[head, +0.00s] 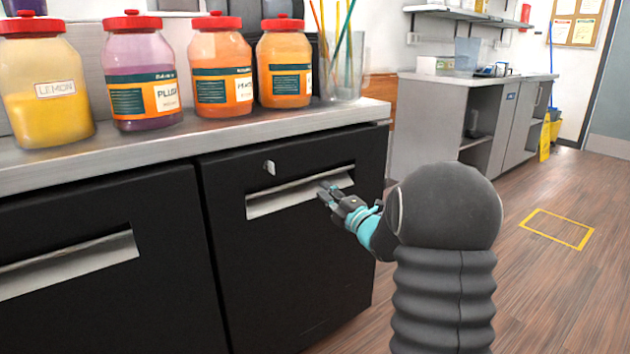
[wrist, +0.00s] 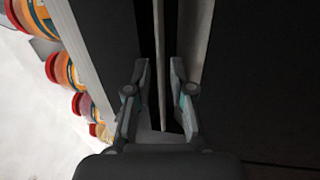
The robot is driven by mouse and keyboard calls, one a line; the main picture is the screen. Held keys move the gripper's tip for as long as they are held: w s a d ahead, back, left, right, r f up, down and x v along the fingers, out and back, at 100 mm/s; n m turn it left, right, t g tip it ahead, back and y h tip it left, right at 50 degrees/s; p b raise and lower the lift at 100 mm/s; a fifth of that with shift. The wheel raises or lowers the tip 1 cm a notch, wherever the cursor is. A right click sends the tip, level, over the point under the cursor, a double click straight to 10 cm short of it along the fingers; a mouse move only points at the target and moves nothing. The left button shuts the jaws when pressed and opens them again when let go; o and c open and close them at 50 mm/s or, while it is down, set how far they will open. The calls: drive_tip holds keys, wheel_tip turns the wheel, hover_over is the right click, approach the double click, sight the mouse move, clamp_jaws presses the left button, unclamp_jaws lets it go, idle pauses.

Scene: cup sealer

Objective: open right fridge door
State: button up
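The right fridge door (head: 290,270) is black and looks shut under the metal counter. Its handle (head: 270,204) is a silver recessed strip near the top, with a small lock above it. My gripper (head: 328,192) is at the right part of this handle. In the wrist view, my gripper (wrist: 158,68) has its fingers apart. The thin edge of the handle (wrist: 160,45) runs between them, with dark gaps on both sides. I see no clear contact of either finger with it. The head view does not show the fingertips clearly.
The left fridge door (head: 120,310) is beside it and looks shut. Jars of coloured syrup (head: 220,70) and a clear cup of straws (head: 342,65) stand on the counter (head: 150,140) above. Open wooden floor (head: 540,290) lies to the right.

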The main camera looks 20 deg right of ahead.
sight(315, 183)
drive_tip(key=shift+p+x, duration=0.4)
drive_tip(key=shift+x, duration=2.2)
clamp_jaws()
